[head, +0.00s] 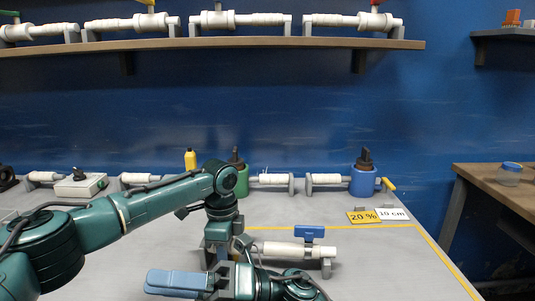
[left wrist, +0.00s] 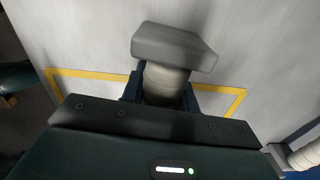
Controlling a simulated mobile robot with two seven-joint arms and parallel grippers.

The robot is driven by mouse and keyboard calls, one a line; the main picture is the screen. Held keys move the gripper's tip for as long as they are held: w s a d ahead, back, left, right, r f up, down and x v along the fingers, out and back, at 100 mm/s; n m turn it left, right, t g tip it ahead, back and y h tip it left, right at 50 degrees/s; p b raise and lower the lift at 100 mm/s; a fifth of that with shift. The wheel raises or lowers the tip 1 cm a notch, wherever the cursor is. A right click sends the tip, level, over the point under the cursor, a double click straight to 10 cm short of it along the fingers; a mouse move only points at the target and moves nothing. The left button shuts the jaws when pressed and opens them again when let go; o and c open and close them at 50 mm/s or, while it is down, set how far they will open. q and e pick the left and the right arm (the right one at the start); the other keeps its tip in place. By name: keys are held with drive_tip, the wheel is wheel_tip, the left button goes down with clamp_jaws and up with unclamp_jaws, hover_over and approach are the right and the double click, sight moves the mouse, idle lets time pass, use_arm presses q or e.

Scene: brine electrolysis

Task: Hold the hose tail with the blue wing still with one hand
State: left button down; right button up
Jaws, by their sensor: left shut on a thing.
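The hose tail with the blue wing is a white tube (head: 283,249) lying level on grey supports at the front of the bench. Its blue wing (head: 310,232) stands above its right part. My left gripper (left wrist: 165,94) comes down over the tube's left end. In the left wrist view its blue fingers are shut on the pale tube (left wrist: 166,76), beside a grey support block (left wrist: 174,46). In the head view my arm links hide this grip. My right gripper (head: 180,283) points left with blue fingers in front of the tube. Its fingers look close together and hold nothing visible.
A green cup (head: 242,181) and a blue cup (head: 363,182) stand behind, with white tubes between them. Cards (head: 362,217) lie at the right. A yellow line (head: 447,263) marks the bench. More tubes (head: 232,19) sit on a shelf. The bench right of the tube is clear.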

drive_tip(key=w+a+f+n+g+h, duration=0.1)
drive_tip(key=f+n+g+h, duration=0.1)
drive_tip(key=n+h, duration=0.2)
drive_tip(key=n+t+h, duration=0.4)
drive_tip(key=t+h, duration=0.3)
drive_tip(key=h, duration=1)
approach(310, 226)
drive_tip(key=f, duration=0.9)
drive_tip(key=shift+s+a, duration=0.2)
drive_tip(key=shift+c, duration=0.2)
clamp_jaws()
